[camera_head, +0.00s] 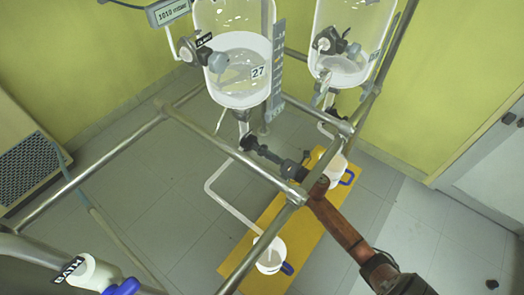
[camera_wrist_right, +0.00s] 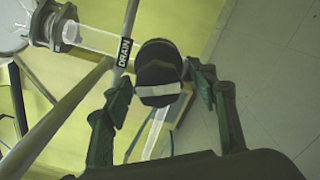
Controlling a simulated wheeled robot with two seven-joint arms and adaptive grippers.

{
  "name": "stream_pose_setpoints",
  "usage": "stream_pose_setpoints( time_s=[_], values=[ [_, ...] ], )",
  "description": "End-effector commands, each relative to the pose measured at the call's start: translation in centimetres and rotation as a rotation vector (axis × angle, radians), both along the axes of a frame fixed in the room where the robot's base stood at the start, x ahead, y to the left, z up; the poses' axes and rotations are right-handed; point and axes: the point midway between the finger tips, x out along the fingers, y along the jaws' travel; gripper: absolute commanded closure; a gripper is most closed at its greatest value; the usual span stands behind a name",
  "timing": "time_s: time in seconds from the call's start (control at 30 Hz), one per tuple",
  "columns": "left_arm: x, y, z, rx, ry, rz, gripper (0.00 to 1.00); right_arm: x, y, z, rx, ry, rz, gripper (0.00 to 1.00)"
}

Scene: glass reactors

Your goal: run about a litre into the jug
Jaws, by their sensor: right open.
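The left glass reactor (camera_head: 243,88), tagged 27, holds clear liquid beside a graduated scale (camera_head: 278,62). Its dark drain valve knob (camera_head: 250,143) sits below it. The knob (camera_wrist_right: 158,72), with a pale stripe, also shows in the right wrist view beside a DRAIN label (camera_wrist_right: 125,52). My right gripper (camera_head: 275,156) is open at the knob. In the wrist view its fingers (camera_wrist_right: 158,88) stand either side of the knob; contact is unclear. A pale outlet pipe (camera_head: 232,208) leads down to a white jug (camera_head: 268,262) with a blue handle. My left gripper is out of view.
A second reactor (camera_head: 345,65) stands at the right, with another blue-handled jug (camera_head: 336,172) below it. A yellow mat (camera_head: 243,250) lies under the jugs. Metal frame rails (camera_head: 215,142) cross near my right gripper. A BATH valve (camera_head: 92,272) is at lower left.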

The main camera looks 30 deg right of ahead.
Motion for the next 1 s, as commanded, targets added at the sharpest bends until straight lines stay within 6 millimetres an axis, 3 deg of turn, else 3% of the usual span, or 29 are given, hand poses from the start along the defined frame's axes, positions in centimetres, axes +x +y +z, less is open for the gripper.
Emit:
stream_pose_setpoints(
  time_s=[0.27,0.7,1.0],
  values=[
    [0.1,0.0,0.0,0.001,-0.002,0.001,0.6,-0.7,-0.3,0.0,0.0,-0.001,-0.001,0.47],
    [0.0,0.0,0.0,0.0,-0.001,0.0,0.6,-8.7,-3.1,0.0,0.001,0.001,-0.002,0.47],
    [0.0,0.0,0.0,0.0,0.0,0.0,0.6,-11.3,-4.0,0.0,0.0,0.0,-0.001,0.47]
  ],
)
